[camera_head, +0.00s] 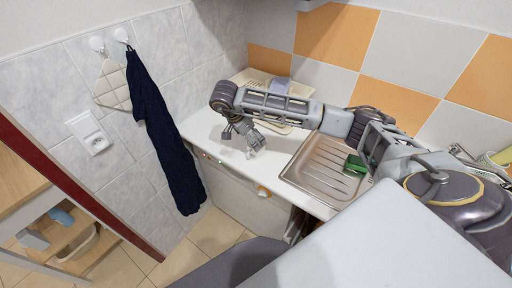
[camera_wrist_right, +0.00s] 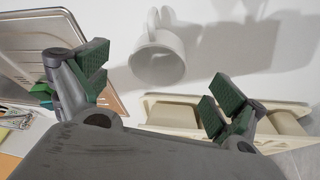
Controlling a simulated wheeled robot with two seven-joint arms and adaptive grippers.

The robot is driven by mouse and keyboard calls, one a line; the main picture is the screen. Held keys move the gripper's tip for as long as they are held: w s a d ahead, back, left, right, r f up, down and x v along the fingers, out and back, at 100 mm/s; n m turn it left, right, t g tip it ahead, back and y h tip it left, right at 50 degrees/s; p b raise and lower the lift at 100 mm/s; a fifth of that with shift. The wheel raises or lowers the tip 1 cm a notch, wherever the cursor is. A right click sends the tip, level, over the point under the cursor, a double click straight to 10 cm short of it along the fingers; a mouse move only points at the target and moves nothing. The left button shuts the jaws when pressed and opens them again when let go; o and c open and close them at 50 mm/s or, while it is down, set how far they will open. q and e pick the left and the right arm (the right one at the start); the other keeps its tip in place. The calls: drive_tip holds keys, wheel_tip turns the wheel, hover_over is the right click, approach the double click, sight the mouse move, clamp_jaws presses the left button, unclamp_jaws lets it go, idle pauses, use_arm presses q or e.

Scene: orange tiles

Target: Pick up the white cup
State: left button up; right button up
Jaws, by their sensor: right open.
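The white cup (camera_wrist_right: 157,58) shows in the right wrist view, on the white counter just beyond my fingertips and roughly between them. Its handle points to the top of that view. In the head view my gripper largely hides it, and its outline is hard to make out against the counter. My right gripper (camera_wrist_right: 158,78) is open, with green pads on its fingers and nothing between them. In the head view my right gripper (camera_head: 242,134) hangs low over the counter. My left gripper is not in view.
A steel sink (camera_head: 318,172) with a green sponge (camera_head: 356,163) lies to the right. A beige dish rack (camera_head: 247,76) stands at the back, behind my arm. A dark towel (camera_head: 165,135) hangs on the left wall. The counter's front edge (camera_head: 240,177) is close.

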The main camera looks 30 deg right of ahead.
drive_tip(key=shift+d+f, duration=0.1)
drive_tip(key=shift+f, duration=0.1)
idle(0.3)
drive_tip(key=shift+p+x, duration=0.65)
drive_tip(key=shift+x, duration=1.95)
drive_tip(key=shift+d, duration=0.15)
drive_tip(key=shift+r, duration=0.1)
drive_tip(key=c, duration=1.2)
